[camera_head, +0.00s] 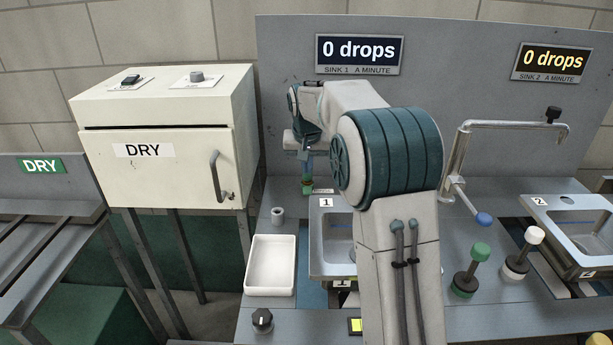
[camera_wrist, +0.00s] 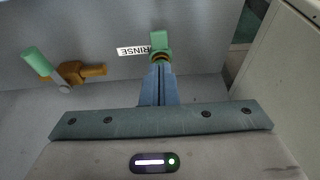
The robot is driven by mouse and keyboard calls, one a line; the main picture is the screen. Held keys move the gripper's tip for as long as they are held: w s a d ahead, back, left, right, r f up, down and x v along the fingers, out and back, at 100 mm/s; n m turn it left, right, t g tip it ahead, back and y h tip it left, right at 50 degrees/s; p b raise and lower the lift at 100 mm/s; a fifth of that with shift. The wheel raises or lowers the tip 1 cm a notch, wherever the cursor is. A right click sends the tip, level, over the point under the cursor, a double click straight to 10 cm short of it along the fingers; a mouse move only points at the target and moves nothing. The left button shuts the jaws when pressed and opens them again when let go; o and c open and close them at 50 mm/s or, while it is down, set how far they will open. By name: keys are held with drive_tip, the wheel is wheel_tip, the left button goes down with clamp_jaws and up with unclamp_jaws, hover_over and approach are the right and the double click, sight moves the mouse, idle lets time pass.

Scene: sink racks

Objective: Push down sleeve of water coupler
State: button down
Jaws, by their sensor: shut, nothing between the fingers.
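In the wrist view a green upright piece and an amber ring, likely the water coupler with its sleeve (camera_wrist: 160,43), show just beyond my fingertips by the RINSE label. In the head view a small green fitting (camera_head: 308,187) shows directly under my gripper (camera_head: 307,168), left of sink 1. My gripper (camera_wrist: 159,70) is shut with its blue fingers together and nothing between them. The fingertips overlap the near edge of the amber ring in the picture; whether they touch it I cannot tell. The coupler's lower part is hidden.
A brass valve with a green handle (camera_wrist: 67,73) stands left in the wrist view. The DRY cabinet (camera_head: 165,165) stands further left. My arm hides part of sink 1.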

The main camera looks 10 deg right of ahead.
drive_tip(key=v, duration=0.6)
drive_tip(key=shift+r, duration=0.25)
drive_tip(key=s+f+n+p, duration=0.1)
drive_tip(key=s+f+p, duration=0.1)
drive_tip(key=s, duration=1.5)
drive_tip(key=s+d+f+n+p, duration=0.1)
drive_tip(key=s+f+p, duration=0.1)
drive_tip(key=s, duration=1.6)
drive_tip(key=shift+f+g+y, duration=0.3)
drive_tip(key=shift+f, duration=0.15)
